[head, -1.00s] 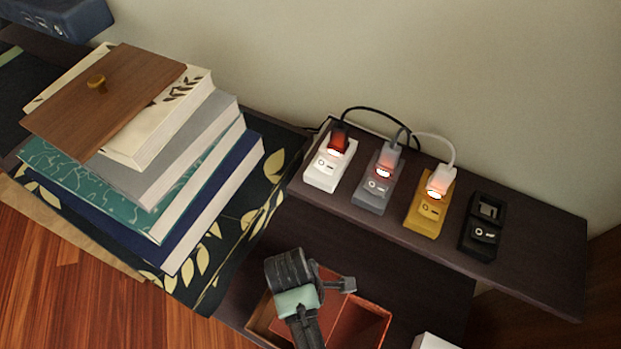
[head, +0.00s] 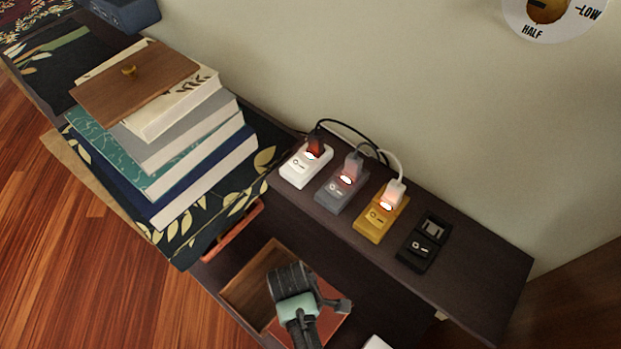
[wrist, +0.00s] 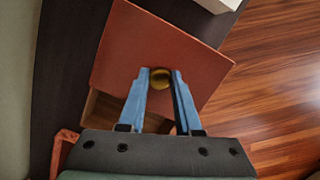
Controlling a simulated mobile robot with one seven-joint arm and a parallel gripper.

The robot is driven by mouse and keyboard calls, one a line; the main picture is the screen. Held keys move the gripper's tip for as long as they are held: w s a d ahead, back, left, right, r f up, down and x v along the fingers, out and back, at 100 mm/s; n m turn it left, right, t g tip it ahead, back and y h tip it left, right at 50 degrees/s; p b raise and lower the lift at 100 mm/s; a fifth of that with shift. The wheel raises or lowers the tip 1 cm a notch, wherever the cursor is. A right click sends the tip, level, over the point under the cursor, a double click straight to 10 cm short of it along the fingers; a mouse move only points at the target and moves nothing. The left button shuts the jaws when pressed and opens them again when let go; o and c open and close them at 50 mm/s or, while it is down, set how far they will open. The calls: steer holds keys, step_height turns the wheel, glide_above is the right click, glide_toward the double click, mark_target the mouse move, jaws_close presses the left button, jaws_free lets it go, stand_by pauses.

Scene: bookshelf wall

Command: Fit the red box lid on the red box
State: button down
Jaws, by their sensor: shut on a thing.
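The red box lid (wrist: 130,50) is a flat red-orange square with a round gold knob (wrist: 160,78). My gripper (head: 298,305) is shut on the knob; in the wrist view its two blue fingers (wrist: 161,75) sit on either side of it. In the head view the lid (head: 335,322) shows partly beside my gripper, over the right part of an open brown box (head: 252,278). A narrow red-orange edge (head: 233,230) shows left of the brown box, and in the wrist view (wrist: 64,148); I cannot tell whether it belongs to the red box. The rest is hidden.
A row of switched plug sockets (head: 340,188) with cables stands on the raised dark shelf (head: 470,255) behind. A stack of books (head: 165,150) with a brown knobbed lid (head: 135,82) on top stands left. A white object (head: 376,343) is at the lower edge.

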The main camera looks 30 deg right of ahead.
steer(key=shift+r, duration=0.15)
steer(key=shift+f+b, duration=1.7)
steer(key=shift+f, duration=1.3)
steer(key=shift+p, duration=0.75)
steer(key=shift+f+b, duration=0.8)
steer(key=shift+f, duration=0.35)
steer(key=c, duration=0.5)
jaws_free()
steer(key=shift+r, duration=0.1)
steer(key=r+p, duration=0.1)
steer(key=r, duration=0.3)
steer(key=w+r+p, duration=0.1)
steer(key=r+p, duration=0.1)
steer(key=r, duration=0.2)
steer(key=a+r+p, duration=0.1)
steer(key=r, duration=0.3)
steer(key=shift+w+a+r+p, duration=0.1)
steer(key=shift+w+r+p, duration=0.1)
steer(key=shift+r+p, duration=0.2)
